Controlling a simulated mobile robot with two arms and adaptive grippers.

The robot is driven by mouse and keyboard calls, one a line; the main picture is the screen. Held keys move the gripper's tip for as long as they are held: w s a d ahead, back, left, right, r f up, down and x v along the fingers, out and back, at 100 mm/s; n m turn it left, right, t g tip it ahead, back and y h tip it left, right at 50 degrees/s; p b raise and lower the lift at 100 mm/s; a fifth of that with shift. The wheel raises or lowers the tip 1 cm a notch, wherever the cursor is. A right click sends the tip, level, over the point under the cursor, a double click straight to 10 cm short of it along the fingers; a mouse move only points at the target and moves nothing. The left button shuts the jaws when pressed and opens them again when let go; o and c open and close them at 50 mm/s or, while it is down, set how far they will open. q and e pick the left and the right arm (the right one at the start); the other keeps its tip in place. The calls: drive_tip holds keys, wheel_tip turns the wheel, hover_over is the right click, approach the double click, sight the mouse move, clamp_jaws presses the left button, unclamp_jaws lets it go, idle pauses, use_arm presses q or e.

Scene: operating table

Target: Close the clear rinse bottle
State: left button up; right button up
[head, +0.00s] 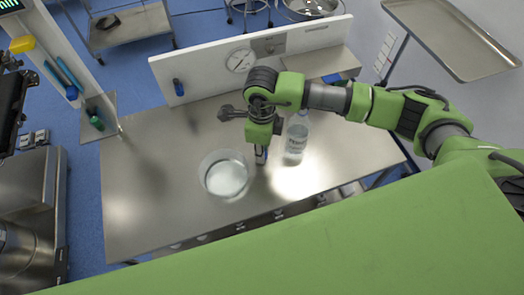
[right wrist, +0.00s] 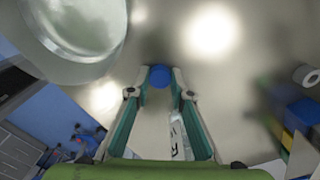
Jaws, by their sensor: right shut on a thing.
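The clear rinse bottle (head: 296,138) stands upright on the steel table, just right of my right gripper. It has a printed label; its mouth is too small to make out. My right gripper (head: 261,156) points down between the bottle and a round clear bowl (head: 226,180). In the right wrist view my right gripper (right wrist: 160,77) is shut on a round blue cap (right wrist: 160,76) held between its fingertips. Part of the bottle (right wrist: 178,138) shows there behind one finger, apart from the cap. My left gripper is not in view.
The bowl, holding clear liquid, also fills the upper left of the right wrist view (right wrist: 78,62). A white back panel (head: 215,75) with a gauge borders the table's far side. The table's left part is clear.

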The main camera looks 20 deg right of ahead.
sight(299, 129)
drive_tip(key=shift+r, duration=0.5)
wheel_tip(299, 129, up, 2)
drive_tip(key=shift+s+r+b, duration=0.1)
drive_tip(key=shift+r+b, duration=0.1)
drive_tip(key=shift+b, duration=0.3)
drive_tip(key=s+a+r+b, duration=0.4)
drive_tip(key=s+r, duration=0.5)
drive_tip(key=s, duration=0.3)
drive_tip(key=shift+s+a+r, duration=0.3)
drive_tip(key=shift+s+a, duration=0.1)
drive_tip(key=shift+a, duration=0.3)
drive_tip(key=w+d+n, duration=0.2)
drive_tip(key=d+n, duration=0.3)
drive_tip(key=n, duration=0.7)
drive_tip(key=w+d+n, duration=0.2)
drive_tip(key=d+n, duration=0.4)
drive_tip(key=n, duration=0.6)
drive_tip(key=shift+w+d, duration=0.15)
drive_tip(key=shift+w, duration=0.25)
